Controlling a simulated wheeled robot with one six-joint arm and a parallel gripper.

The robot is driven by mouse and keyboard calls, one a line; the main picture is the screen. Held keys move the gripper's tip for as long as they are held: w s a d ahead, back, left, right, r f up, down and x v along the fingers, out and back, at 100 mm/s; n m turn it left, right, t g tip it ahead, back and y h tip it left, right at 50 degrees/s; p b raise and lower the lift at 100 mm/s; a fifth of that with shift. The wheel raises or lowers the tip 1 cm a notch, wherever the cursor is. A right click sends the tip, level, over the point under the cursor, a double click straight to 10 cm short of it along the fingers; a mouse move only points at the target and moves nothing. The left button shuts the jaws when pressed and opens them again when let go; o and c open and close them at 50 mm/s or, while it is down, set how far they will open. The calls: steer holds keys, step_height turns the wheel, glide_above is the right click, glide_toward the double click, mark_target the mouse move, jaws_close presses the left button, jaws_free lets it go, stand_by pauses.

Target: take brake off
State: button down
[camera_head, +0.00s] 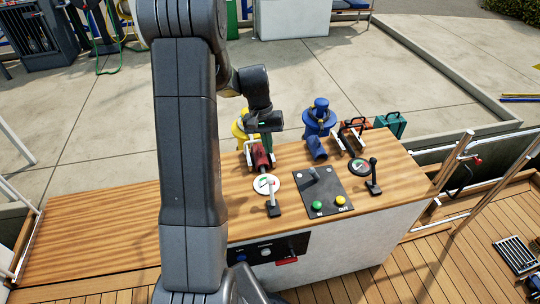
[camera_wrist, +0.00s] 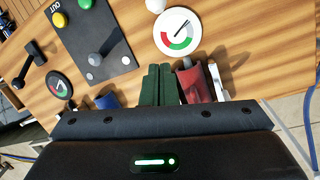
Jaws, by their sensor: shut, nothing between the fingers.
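My gripper (camera_head: 270,155) is shut and empty, above the back edge of the wooden console, right beside a red handle. Its green fingers stand pressed together in the wrist view (camera_wrist: 157,86). The red handle (camera_head: 261,157) is just to the right of the fingers in the wrist view (camera_wrist: 194,84), with a white piece beside it; I cannot tell if they touch. A blue handle (camera_head: 317,149) stands farther right in the head view, and partly shows in the wrist view (camera_wrist: 106,98). I cannot tell which control is the brake.
A round gauge (camera_head: 266,184) and white lever (camera_head: 272,200) stand before the red handle. A black panel (camera_head: 322,190) has a lever, green button (camera_head: 317,205) and yellow button (camera_head: 341,200). A second gauge (camera_head: 360,167) and black lever (camera_head: 374,178) are right. A blue winch (camera_head: 320,116) stands behind.

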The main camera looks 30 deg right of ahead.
mark_target(272, 192)
steer(key=b+x, duration=0.1)
steer(key=x, duration=0.8)
steer(key=shift+s+a+r, duration=0.95)
steer(key=shift+s+a, duration=0.05)
steer(key=shift+a, duration=0.05)
steer(key=shift+s+a+r, duration=0.1)
steer(key=shift+s+a, duration=0.1)
steer(key=shift+s, duration=0.05)
